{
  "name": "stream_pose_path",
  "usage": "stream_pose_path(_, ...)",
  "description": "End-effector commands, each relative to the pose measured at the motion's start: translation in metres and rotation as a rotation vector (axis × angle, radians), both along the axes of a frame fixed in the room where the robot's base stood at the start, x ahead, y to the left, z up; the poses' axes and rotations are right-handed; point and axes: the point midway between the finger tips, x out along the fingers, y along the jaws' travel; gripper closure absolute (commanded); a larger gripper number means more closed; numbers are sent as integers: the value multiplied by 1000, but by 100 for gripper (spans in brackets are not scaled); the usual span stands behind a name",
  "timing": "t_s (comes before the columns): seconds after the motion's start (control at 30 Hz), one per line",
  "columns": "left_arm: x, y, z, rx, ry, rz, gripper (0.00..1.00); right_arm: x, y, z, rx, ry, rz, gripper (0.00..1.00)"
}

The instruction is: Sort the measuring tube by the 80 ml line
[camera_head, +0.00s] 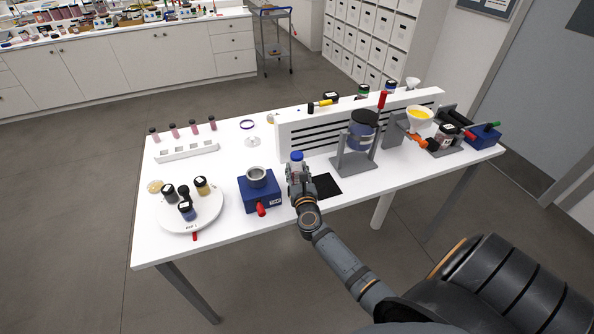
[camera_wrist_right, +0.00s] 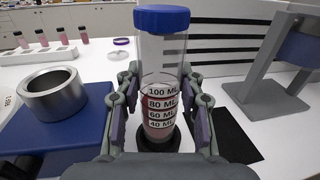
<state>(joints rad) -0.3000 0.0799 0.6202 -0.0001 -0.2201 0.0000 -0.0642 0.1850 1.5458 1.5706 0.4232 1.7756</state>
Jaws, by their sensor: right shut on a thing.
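The measuring tube (camera_wrist_right: 162,60) is clear with a blue cap (camera_head: 297,156) and holds pink liquid. Its labels read 100, 80, 60 and 40 ML. Pink shows beside the 80 ML label (camera_wrist_right: 162,104), but the exact surface is hard to tell. My right gripper (camera_head: 298,174) is shut on the tube, with a finger on each side in the right wrist view (camera_wrist_right: 157,115). The tube is upright; its foot is partly hidden by the gripper. My left gripper is not in view.
A blue box (camera_head: 247,193) with a metal cup (camera_head: 257,176) stands left of the gripper; a black mat (camera_head: 325,186) and grey stand (camera_head: 345,181) are right. A white slotted panel (camera_head: 290,136) stands behind. A round turntable (camera_head: 178,221) holds several jars. A white holed rack (camera_head: 186,151) lies far left.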

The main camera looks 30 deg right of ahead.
Motion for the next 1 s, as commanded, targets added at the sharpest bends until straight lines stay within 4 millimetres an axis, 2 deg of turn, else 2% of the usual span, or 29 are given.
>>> stream_pose_path(0.7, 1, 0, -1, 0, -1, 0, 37, 0, 0, 0, 0, -1, 0, 100)
stream_pose_path(1.0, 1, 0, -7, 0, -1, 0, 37, 0, 0, -6, 0, -1, 0, 100)
